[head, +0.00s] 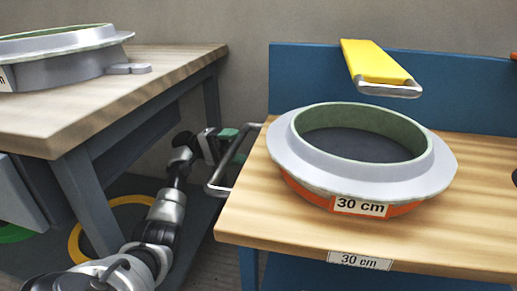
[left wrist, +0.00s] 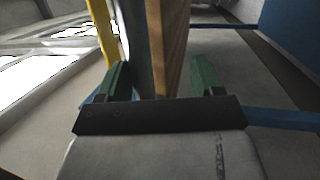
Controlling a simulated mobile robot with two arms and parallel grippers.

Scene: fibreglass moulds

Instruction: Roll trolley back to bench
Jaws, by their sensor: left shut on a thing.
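The trolley (head: 235,222) has a wooden top, a blue back panel and a "30 cm" label on its front edge. A metal handle (head: 219,189) sticks out from its left side. My left gripper (head: 230,134), with green fingertips, is shut on the far part of this handle. In the left wrist view the green fingers (left wrist: 162,82) stand on either side of a grey bar and the wooden edge. The bench (head: 60,122), with a wooden top and grey-blue legs, stands at the left, with a gap between it and the trolley. My right gripper is not in view.
A grey ring mould (head: 290,160) with a green inner rim and "30 cm" label sits on the trolley. A yellow piece with a metal end (head: 380,66) shows above it. Another grey mould (head: 70,68) lies on the bench.

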